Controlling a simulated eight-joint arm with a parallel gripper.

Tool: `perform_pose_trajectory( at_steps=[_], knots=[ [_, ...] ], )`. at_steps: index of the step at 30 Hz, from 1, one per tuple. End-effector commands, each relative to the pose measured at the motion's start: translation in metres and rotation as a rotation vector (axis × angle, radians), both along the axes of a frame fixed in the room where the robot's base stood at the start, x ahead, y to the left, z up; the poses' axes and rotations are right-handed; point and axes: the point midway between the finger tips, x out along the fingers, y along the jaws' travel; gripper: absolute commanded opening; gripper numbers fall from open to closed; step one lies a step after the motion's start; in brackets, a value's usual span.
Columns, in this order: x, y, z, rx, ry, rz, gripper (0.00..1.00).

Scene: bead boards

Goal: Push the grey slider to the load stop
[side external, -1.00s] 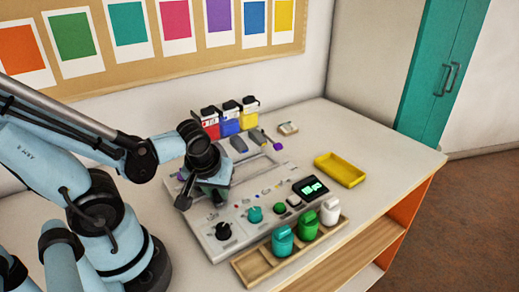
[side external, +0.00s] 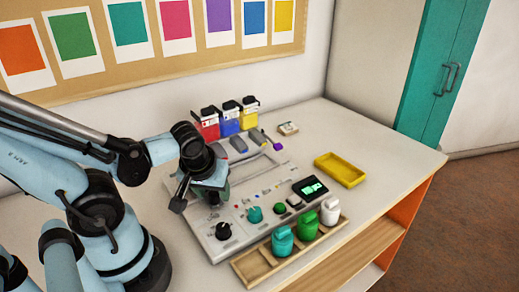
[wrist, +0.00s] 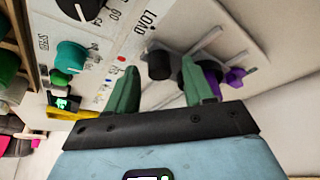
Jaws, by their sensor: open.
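A light grey control panel (side external: 218,250) lies on the table, with knobs, small coloured buttons and a lit green display. In the wrist view a dark grey round knob (wrist: 159,65), which looks like the slider, stands by the panel's slotted track. My gripper (wrist: 160,85) is open, with its two green fingers apart and the dark knob seen in the gap between them. I cannot tell whether a finger touches it. In the side view my gripper (side external: 212,198) is low over the panel's left part and hides the slider.
A purple knob (wrist: 236,77) and another dark knob are beside the right finger. A yellow tray (side external: 340,170) is at right. A wooden rack (side external: 252,272) with teal, green and white containers stands in front. Red, blue and yellow bins (side external: 228,122) stand behind.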

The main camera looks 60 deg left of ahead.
Motion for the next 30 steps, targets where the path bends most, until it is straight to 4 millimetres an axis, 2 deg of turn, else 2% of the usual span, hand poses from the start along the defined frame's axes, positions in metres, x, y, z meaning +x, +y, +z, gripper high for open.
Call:
perform_pose_trajectory(
  at_steps=[8,17,26,30],
  knots=[
    [-0.002,-0.002,0.007,0.000,0.000,-0.001,0.52],
    [-0.008,-0.007,0.024,0.000,0.001,-0.001,0.52],
    [-0.014,-0.014,0.047,0.001,0.001,-0.002,0.52],
    [-0.014,-0.014,0.065,0.000,0.000,0.000,0.52]
  ],
)
